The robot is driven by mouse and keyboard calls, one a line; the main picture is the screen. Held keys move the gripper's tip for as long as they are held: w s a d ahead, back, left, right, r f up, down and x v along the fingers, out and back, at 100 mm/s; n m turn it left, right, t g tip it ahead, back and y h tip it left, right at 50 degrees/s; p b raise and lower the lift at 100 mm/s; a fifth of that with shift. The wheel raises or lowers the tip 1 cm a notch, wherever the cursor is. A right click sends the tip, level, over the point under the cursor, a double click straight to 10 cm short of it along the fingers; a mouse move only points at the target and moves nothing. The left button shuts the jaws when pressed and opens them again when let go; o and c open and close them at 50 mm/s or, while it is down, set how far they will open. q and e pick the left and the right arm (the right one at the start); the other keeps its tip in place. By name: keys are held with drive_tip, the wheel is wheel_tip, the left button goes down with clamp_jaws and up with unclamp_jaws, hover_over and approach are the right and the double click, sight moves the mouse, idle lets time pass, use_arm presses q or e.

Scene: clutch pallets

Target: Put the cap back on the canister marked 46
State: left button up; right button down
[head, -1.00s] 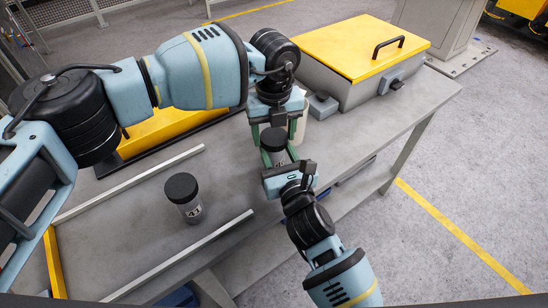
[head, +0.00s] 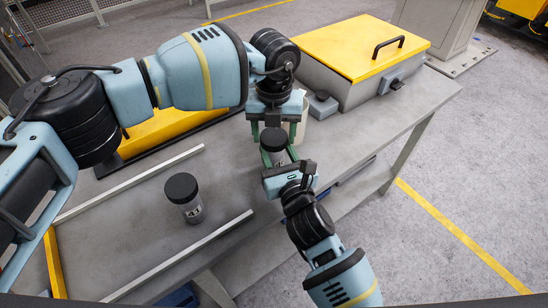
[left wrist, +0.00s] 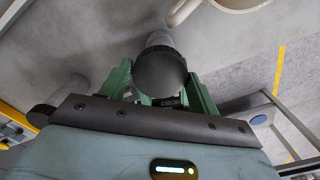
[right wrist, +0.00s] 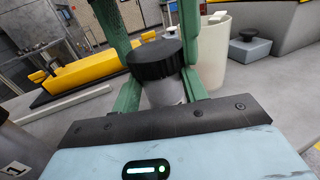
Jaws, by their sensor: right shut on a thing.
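A grey canister with a dark cap (head: 273,139) on its top stands upright between the jaws of my right gripper (head: 276,166). The right gripper is shut on the canister body (right wrist: 163,92); the cap shows above it in the right wrist view (right wrist: 154,59). I cannot read the number on this canister. My left gripper (head: 274,129) points down over the cap. I cannot tell how tightly the cap sits.
Another capped canister (head: 187,200), its label hard to read, stands on the table (head: 130,230) between two pale rails. A whitish cup (right wrist: 214,50) stands behind the grippers. A grey box with a yellow lid (head: 360,45) is at the back right.

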use_arm(q)
drive_tip(key=o, duration=0.3)
drive_tip(key=shift+r, duration=2.25)
drive_tip(key=shift+c, duration=0.5)
drive_tip(key=shift+d+r+n, duration=0.1)
drive_tip(key=shift+r+n, duration=0.4)
drive_tip(key=shift+r, duration=0.05)
drive_tip(key=shift+r+n, duration=1.2)
